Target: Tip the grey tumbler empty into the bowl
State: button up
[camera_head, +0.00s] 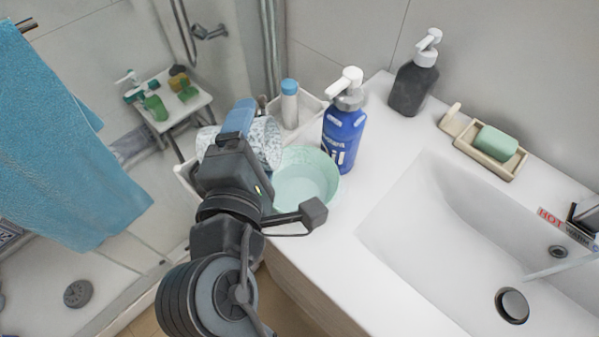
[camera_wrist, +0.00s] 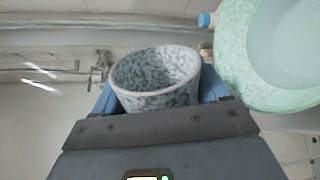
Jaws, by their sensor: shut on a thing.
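The grey tumbler (camera_wrist: 157,80), speckled grey and white, is held between the blue fingers of my gripper (camera_wrist: 160,92). In the wrist view its mouth is in sight and its inside shows no clear contents. In the head view the tumbler (camera_head: 266,139) is tilted over on its side, partly hidden behind my gripper (camera_head: 240,122). The pale green bowl (camera_head: 318,182) stands on the counter just right of the tumbler, its left part hidden by my arm. The bowl (camera_wrist: 237,75) also fills the right of the wrist view, apart from the tumbler.
A blue pump bottle (camera_head: 345,138) stands close behind the bowl on the right. A white bottle with a blue cap (camera_head: 289,106) stands in a white tray (camera_head: 312,103) behind. A dark dispenser (camera_head: 412,88), a soap dish (camera_head: 470,146) and the sink (camera_head: 440,225) lie farther right.

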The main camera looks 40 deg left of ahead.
jog(key=shift+s+a, duration=0.2)
jog(key=shift+a+r+n+p, duration=0.2)
jog(key=shift+n+p, duration=0.1)
jog(key=shift+n, duration=0.2)
jog(key=shift+s+r+n+p, duration=0.1)
jog(key=shift+r+n+p, duration=0.35)
jog(key=shift+p, duration=0.5)
jog(key=shift+f+n+p, duration=0.1)
jog(key=shift+n+p, duration=0.35)
jog(key=shift+p, duration=0.05)
jog(key=shift+s+a+f+n+t+h+p, duration=0.15)
jog(key=shift+f+n+t+h+p, duration=0.3)
jog(key=shift+n+p, duration=0.55)
jog(key=a+n, duration=0.1)
jog(key=s+a+f+n, duration=0.1)
jog(key=n, duration=0.1)
jog(key=a+f+n+b, duration=0.1)
jog(key=n, duration=0.1)
jog(key=shift+s+t, duration=0.35)
jog(key=shift+s+a+f+n, duration=0.2)
jog(key=shift+a+f+n, duration=0.1)
jog(key=shift+f+n, duration=0.35)
jog(key=shift+s+a+f+n, duration=0.25)
jog(key=shift+f+n, duration=0.25)
jog(key=shift+n, duration=0.2)
jog(key=shift+s+a+f+n, duration=0.15)
jog(key=shift+a+f+n, duration=0.15)
jog(key=shift+f+n, duration=0.35)
